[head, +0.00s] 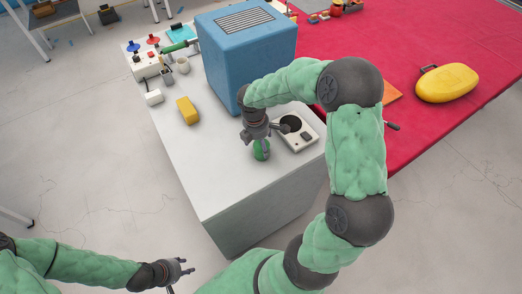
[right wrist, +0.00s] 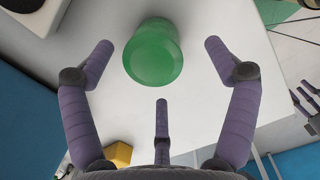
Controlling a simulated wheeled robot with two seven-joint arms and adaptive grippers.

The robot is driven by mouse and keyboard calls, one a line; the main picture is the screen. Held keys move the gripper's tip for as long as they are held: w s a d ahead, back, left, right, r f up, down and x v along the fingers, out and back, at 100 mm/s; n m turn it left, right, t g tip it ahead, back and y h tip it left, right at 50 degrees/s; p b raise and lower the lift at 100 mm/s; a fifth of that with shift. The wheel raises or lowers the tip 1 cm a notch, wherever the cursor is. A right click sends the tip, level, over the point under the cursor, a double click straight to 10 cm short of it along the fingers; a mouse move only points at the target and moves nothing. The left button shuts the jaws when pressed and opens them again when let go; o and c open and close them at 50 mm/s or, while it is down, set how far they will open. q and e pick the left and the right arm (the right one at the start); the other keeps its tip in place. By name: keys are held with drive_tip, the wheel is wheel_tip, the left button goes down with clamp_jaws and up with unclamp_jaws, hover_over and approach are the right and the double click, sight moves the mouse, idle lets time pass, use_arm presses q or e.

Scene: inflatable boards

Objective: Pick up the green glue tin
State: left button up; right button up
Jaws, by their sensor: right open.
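The green glue tin (head: 262,150) stands on the white worktop (head: 232,196) near its front right part. In the head view my right gripper (head: 258,138) is right above and behind it and hides part of it. In the right wrist view the tin (right wrist: 153,53) lies between the spread fingers of my right gripper (right wrist: 158,60), just beyond their tips. The fingers look apart from the tin, and the right gripper is open and empty. My left gripper (head: 184,268) is low at the left, off the worktop over the floor, with its fingers apart and nothing in them.
A white device with a black disc (head: 296,128) stands close right of the tin. A blue box (head: 246,50) stands behind. A yellow block (head: 187,111) and white block (head: 153,97) lie left. A red mat (head: 420,40) lies beyond. The worktop's front left is clear.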

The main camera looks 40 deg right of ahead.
sight(261, 148)
drive_tip(key=f, duration=0.1)
drive_tip(key=f+b, duration=0.1)
drive_tip(key=f, duration=0.1)
drive_tip(key=d+f+b, duration=0.1)
drive_tip(key=f, duration=0.1)
drive_tip(key=shift+w+f, duration=0.1)
drive_tip(key=shift+w, duration=0.15)
drive_tip(key=c, duration=1.6)
